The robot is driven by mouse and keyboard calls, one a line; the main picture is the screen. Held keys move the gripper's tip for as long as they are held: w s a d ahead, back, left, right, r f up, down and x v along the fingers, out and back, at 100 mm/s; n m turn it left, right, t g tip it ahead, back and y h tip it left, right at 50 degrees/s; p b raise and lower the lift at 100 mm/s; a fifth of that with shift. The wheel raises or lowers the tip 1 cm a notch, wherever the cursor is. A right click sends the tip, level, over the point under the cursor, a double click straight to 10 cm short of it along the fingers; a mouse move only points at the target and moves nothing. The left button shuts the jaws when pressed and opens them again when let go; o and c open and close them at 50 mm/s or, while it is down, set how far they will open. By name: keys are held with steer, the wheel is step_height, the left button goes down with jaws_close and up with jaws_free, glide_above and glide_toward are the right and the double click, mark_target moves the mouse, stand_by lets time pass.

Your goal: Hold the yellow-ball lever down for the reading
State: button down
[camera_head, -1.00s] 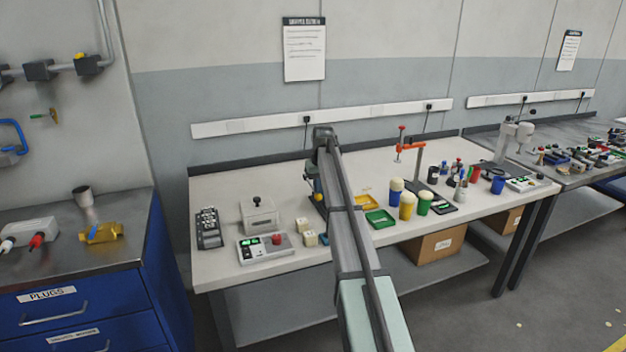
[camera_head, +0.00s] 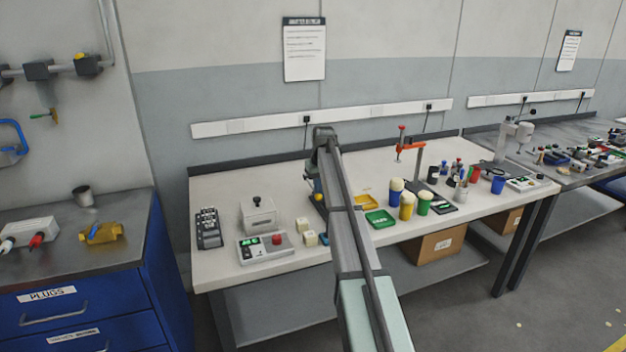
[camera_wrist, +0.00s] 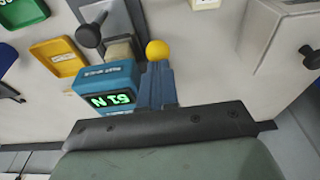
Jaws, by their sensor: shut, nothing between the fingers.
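The yellow ball (camera_wrist: 157,50) shows in the wrist view just beyond the tip of my gripper (camera_wrist: 158,68). The gripper's blue-grey fingers are together with nothing between them, and the tip overlaps the ball's lower edge; whether it presses on it I cannot tell. The lever's arm is mostly hidden. Just left is a blue gauge box (camera_wrist: 105,88) with a lit green display, its characters upside down in this view. In the head view my arm hides most of the gauge and gripper; a small yellow spot (camera_head: 317,197) shows beside the arm.
A yellow tray (camera_wrist: 56,57) and a green tray (camera_wrist: 22,12) lie left of the gauge in the wrist view. A dark round knob (camera_wrist: 88,34) stands close to it. A grey box (camera_head: 258,215) with a black knob and a white control panel (camera_head: 265,248) stand left of my arm.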

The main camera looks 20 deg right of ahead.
step_height(320, 180, up, 10)
stand_by(1.6)
steer(key=shift+r, duration=0.1)
stand_by(0.5)
